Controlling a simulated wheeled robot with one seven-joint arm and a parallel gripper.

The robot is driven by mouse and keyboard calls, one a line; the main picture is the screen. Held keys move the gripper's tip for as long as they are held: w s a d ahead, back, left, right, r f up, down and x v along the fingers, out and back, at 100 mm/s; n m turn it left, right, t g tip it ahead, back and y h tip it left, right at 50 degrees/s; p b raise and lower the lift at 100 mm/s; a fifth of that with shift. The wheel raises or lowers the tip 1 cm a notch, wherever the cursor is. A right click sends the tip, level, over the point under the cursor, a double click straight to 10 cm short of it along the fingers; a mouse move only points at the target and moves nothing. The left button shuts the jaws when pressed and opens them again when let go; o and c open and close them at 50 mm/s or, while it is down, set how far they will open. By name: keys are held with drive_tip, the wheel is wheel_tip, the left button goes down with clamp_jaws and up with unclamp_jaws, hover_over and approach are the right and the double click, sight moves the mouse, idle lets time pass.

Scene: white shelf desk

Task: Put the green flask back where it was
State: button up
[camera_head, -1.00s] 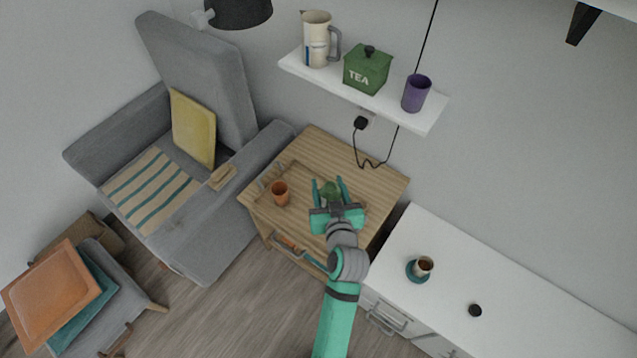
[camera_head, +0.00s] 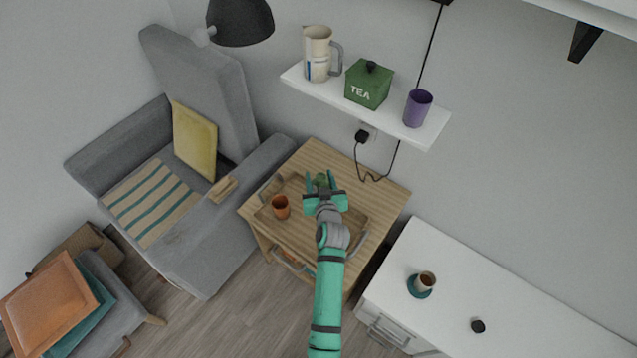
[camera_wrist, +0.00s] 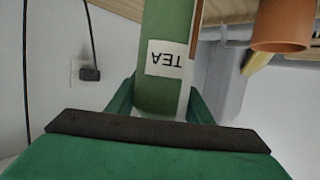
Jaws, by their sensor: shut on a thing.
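The green flask (camera_wrist: 168,25) fills the upper middle of the wrist view, with a white label reading TEA upside down in the picture. My gripper (camera_wrist: 160,95) is shut on it, one finger on each side. In the head view my gripper (camera_head: 321,182) is over the back part of the wooden tray (camera_head: 352,213) on the small wooden table (camera_head: 390,192). Only a little of the flask (camera_head: 320,180) shows between the fingers there. Its far end is cut off in the wrist view, so I cannot tell whether it touches the tray.
An orange cup (camera_head: 281,207) stands on the tray, left of my gripper. A wall shelf (camera_head: 393,118) above the table holds a pitcher (camera_head: 317,54), a green TEA box (camera_head: 368,84) and a purple cup (camera_head: 417,108). A grey armchair (camera_head: 225,232) stands left; a white cabinet (camera_head: 450,270) right.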

drive_tip(key=f, duration=0.3)
drive_tip(key=shift+w+a+f, duration=0.25)
drive_tip(key=shift+w+f, duration=0.05)
drive_tip(key=shift+f, duration=0.15)
drive_tip(key=o, duration=1.4)
drive_tip(key=shift+f, duration=0.1)
